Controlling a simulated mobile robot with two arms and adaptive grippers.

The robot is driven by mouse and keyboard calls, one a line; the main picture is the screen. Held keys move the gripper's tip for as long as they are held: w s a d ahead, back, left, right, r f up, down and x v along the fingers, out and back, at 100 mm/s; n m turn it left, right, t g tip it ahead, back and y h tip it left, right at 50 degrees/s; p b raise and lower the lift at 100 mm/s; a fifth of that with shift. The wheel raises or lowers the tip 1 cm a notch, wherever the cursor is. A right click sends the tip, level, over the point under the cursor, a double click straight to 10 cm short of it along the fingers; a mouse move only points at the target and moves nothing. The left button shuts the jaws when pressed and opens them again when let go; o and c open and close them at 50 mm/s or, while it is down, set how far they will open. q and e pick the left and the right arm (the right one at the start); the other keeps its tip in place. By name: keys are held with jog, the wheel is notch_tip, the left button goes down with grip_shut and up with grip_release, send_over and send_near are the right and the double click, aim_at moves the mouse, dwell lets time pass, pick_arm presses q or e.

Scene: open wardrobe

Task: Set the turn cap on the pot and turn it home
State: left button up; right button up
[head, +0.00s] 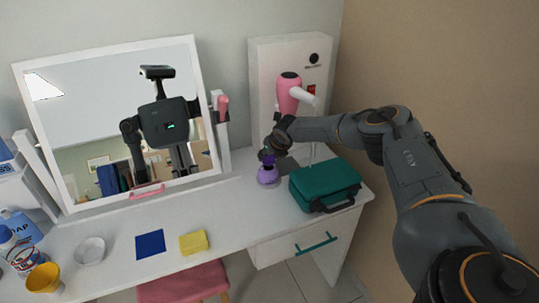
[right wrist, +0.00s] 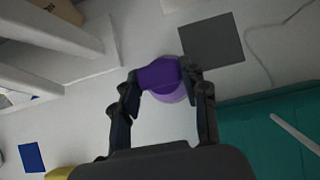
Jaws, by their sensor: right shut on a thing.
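A light purple pot (head: 268,177) stands upright on the white dressing table, left of the green case. The darker purple turn cap (right wrist: 158,74) is between the two fingers of my right gripper (head: 272,153), which is shut on it. In the right wrist view the cap covers part of the pot (right wrist: 174,95), whose paler side shows just beyond it. The cap is over or at the pot's top; I cannot tell whether it touches or is seated. My left gripper is not in view.
The green case (head: 325,185) lies close right of the pot. A pink hair dryer (head: 289,92) hangs behind on a white panel. The mirror (head: 120,125) stands at the back left. A blue square (head: 150,244) and yellow cloth (head: 194,242) lie at the front. The tabletop left of the pot is clear.

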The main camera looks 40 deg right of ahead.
jog(key=shift+f+b, duration=1.1)
jog(key=shift+f, duration=0.2)
dwell(0.4)
jog(key=o, duration=1.2)
jog(key=shift+f, duration=0.1)
jog(key=shift+o, duration=0.2)
jog(key=shift+s+r, duration=0.1)
jog(key=shift+r, duration=0.1)
jog(key=v, duration=1.1)
jog(key=shift+s+r, duration=0.25)
jog(key=shift+a, duration=0.1)
